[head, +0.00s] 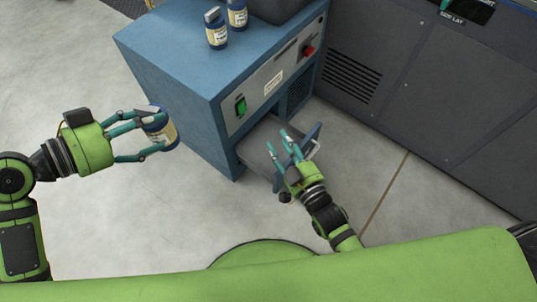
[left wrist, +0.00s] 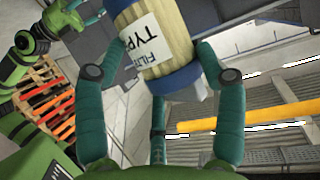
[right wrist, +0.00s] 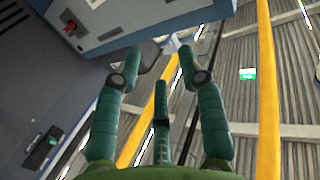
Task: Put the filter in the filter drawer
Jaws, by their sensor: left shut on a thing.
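My left gripper (head: 150,135) is shut on a filter (head: 165,130), a cream canister with blue ends, held in the air left of the blue cabinet. In the left wrist view the filter (left wrist: 160,45) sits between the fingers, its label partly readable as "FILT… TYP…". The filter drawer (head: 257,148) is pulled out low on the cabinet's front, with a blue-grey handle (head: 312,139) at its outer end. My right gripper (head: 290,142) is at the drawer's outer end by the handle. Its fingers (right wrist: 158,50) are spread with nothing held; whether they touch the drawer is unclear.
The blue cabinet (head: 170,65) carries two similar filters (head: 216,30) (head: 237,14) on top and a dark box (head: 275,8). A green switch and a red knob are on its front. A dark grey machine (head: 400,85) stands to the right. The floor between my arms is clear.

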